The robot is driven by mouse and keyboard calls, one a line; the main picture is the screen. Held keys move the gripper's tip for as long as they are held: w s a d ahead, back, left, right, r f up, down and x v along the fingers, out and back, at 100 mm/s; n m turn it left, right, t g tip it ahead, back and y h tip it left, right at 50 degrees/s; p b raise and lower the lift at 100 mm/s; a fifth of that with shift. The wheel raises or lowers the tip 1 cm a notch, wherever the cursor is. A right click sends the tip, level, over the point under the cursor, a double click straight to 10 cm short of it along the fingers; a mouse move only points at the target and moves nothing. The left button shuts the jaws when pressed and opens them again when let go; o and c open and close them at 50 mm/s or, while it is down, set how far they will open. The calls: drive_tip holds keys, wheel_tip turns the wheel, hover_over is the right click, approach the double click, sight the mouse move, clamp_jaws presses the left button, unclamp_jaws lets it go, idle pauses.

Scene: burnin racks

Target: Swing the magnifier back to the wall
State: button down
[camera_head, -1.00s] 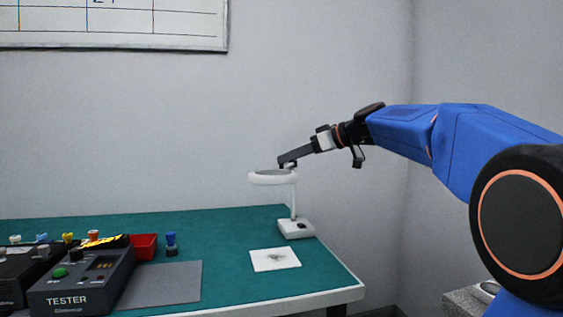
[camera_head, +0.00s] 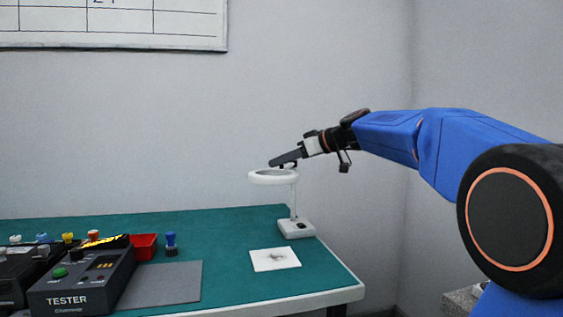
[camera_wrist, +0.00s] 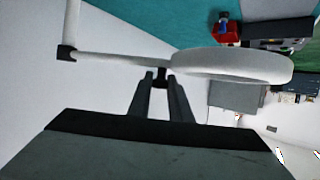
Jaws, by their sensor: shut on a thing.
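The magnifier (camera_head: 273,178) is a white ring lens on a thin arm and post, with a white base (camera_head: 296,228) at the right end of the green bench. In the wrist view its ring (camera_wrist: 235,66) lies to the right, and its arm (camera_wrist: 120,58) runs left to a dark joint. My gripper (camera_wrist: 161,78) is shut on a small dark knob of the magnifier, between arm and ring. In the head view my gripper (camera_head: 276,163) reaches the ring's upper side from the right. The ring hangs over the bench, left of the post.
A white card (camera_head: 275,260) lies in front of the base. A red bin (camera_head: 143,246), a blue-topped object (camera_head: 171,243), a grey mat (camera_head: 160,284) and a tester (camera_head: 80,282) stand to the left. The wall is behind the bench.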

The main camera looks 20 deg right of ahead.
drive_tip(key=shift+w+a+m+t+h, duration=2.1)
drive_tip(key=shift+w+a+m+h, duration=1.7)
drive_tip(key=shift+w+m+h, duration=0.5)
drive_tip(key=w+m+g+h, duration=0.2)
drive_tip(key=w+m+h, duration=0.5)
drive_tip(key=w, duration=0.4)
drive_tip(key=shift+w+d+m+h, duration=0.2)
drive_tip(key=shift+m+h, duration=0.1)
drive_tip(key=shift+h, duration=0.5)
drive_tip(key=c, duration=1.6)
unclamp_jaws()
drive_tip(key=shift+w, duration=0.15)
